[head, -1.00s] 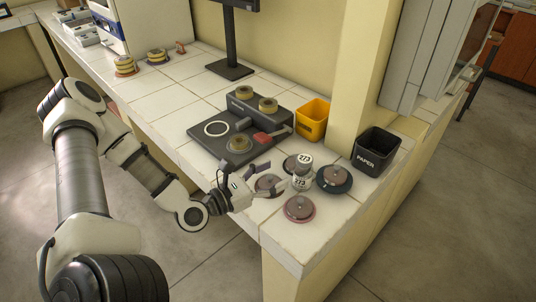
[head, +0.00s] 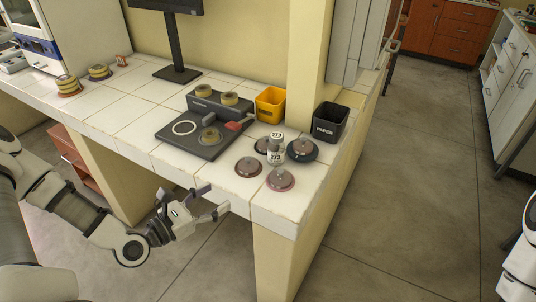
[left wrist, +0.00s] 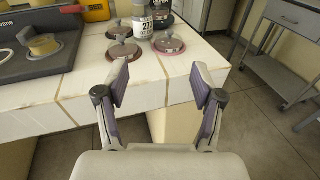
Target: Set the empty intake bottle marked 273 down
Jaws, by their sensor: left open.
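The intake bottle marked 273 (head: 275,152) stands upright on the white tiled counter (head: 228,176), among several round lidded discs. My left gripper (head: 214,199) is open and empty, off the counter's front edge and apart from the bottle. In the left wrist view its two fingers (left wrist: 158,80) are spread with nothing between them. My right gripper is not in view.
Pinkish discs (head: 248,168) (head: 280,180) lie in front of the bottle, and a dark-based one (head: 302,150) lies to its right. A black device (head: 208,150), a yellow bin (head: 270,104) and a black PAPER bin (head: 329,122) stand behind. The front left counter is clear.

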